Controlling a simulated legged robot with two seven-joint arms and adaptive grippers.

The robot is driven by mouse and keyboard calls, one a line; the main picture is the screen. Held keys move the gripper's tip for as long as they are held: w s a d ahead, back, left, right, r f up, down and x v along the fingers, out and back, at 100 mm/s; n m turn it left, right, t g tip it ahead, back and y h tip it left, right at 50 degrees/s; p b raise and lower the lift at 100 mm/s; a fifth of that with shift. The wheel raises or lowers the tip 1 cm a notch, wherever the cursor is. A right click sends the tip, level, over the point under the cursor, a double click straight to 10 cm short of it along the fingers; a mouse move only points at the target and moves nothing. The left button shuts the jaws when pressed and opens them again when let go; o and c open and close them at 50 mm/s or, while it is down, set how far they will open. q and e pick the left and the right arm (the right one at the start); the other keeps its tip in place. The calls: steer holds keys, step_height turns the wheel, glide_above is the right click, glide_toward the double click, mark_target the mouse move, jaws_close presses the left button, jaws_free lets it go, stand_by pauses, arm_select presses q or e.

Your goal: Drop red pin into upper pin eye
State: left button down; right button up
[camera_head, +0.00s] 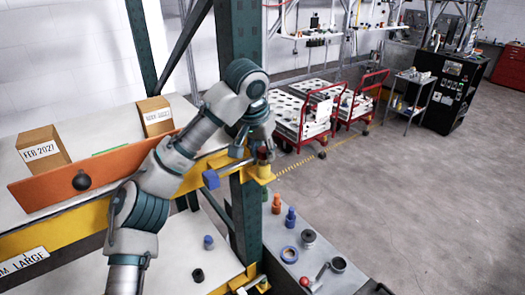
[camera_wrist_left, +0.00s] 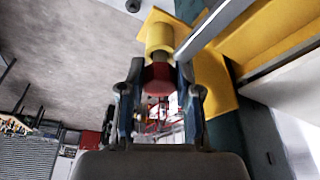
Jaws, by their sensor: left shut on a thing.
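My left gripper (camera_head: 262,146) is beside the green upright post, at the end of the yellow beam. In the left wrist view its two fingers (camera_wrist_left: 159,80) are shut on the red pin (camera_wrist_left: 158,76), whose red head shows between them. The upper pin eye, a yellow tube (camera_wrist_left: 160,38) on a yellow plate, lies just beyond the pin and in line with it. In the head view the yellow eye (camera_head: 265,172) shows right below the gripper. I cannot tell whether the pin's tip is inside the eye. My right gripper is not in view.
An orange board (camera_head: 110,172) and boxes (camera_head: 43,150) stand on the shelf at left. A blue block (camera_head: 211,179) sticks out by the beam. Red carts (camera_head: 305,115) stand behind.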

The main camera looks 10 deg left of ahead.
arm_select(q)
steer(key=shift+f+b, duration=0.4)
steer(key=shift+f, duration=0.3)
steer(key=c, duration=0.7)
jaws_free()
steer(key=v, duration=1.1)
steer(key=shift+r, duration=0.4)
